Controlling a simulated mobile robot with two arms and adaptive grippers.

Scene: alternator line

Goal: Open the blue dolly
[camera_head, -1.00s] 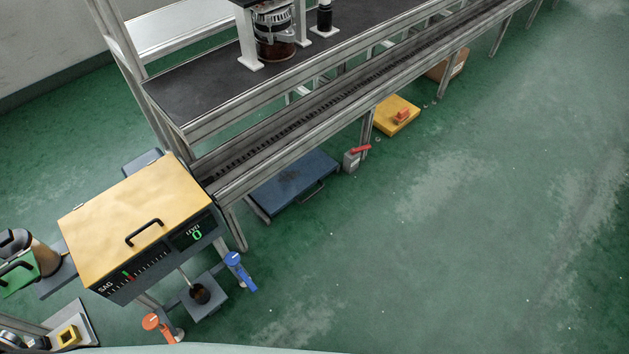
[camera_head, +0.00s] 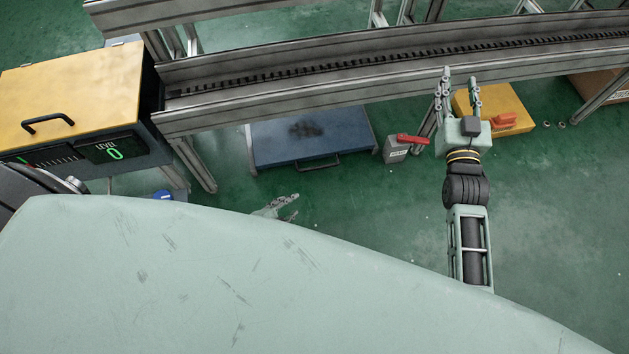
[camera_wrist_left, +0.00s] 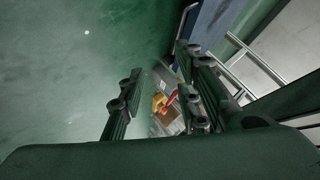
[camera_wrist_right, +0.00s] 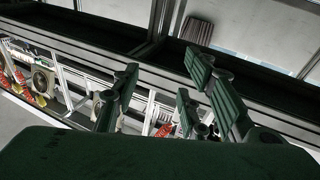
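The blue dolly (camera_head: 312,132) is a flat blue box low under the conveyor, with a dark smudge on top and a black handle (camera_head: 318,163) on its near side. Its blue side seems to show at the top of the left wrist view (camera_wrist_left: 208,22). My left gripper (camera_head: 290,206) is open and empty, below and apart from the handle in the head view; my own pale body hides most of that arm. My right gripper (camera_head: 459,82) is open and empty, in front of the conveyor's edge, well right of the dolly.
The conveyor (camera_head: 350,72) runs above the dolly. A grey box with a red lever (camera_head: 397,150) stands just right of it, and a yellow box (camera_head: 500,112) further right. A yellow-topped machine (camera_head: 75,95) stands at left. The floor in front of the dolly is clear.

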